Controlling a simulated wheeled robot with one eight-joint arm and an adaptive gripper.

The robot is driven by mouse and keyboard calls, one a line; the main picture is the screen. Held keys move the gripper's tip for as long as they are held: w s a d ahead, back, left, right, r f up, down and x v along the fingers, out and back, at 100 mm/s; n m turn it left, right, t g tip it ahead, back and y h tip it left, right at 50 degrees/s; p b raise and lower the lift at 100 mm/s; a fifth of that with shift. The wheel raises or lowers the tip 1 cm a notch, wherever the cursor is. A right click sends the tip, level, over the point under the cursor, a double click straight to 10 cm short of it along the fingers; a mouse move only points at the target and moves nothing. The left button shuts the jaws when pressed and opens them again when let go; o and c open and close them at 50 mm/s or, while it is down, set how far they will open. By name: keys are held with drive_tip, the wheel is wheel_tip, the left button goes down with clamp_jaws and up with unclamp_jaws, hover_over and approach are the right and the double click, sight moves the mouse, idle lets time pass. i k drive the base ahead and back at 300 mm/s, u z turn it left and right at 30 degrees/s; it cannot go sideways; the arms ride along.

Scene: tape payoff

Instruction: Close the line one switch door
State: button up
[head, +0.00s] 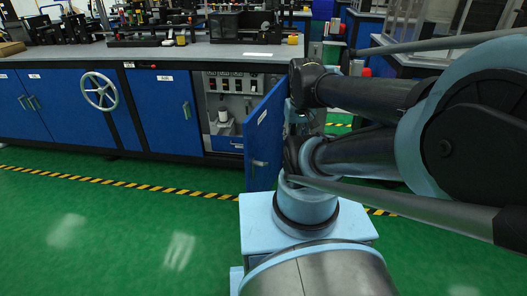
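A blue switch door (264,137) stands swung open at the right end of the workbench front, jutting out towards me. My arm's end is just right of the door's top, partly behind my own links. My gripper's fingers cannot be made out there, and I cannot tell whether it touches the door.
The long workbench (130,55) carries several devices. A blue closed door (165,110) and a white handwheel (99,91) are left of the compartment. Yellow-black floor tape (110,182) runs along the bench. The green floor (120,235) at left is clear. Red-topped posts stand behind my arm.

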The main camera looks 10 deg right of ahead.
sight(262, 130)
drive_tip(key=z, duration=0.85)
drive_tip(key=k, duration=0.5)
drive_tip(key=u, duration=0.45)
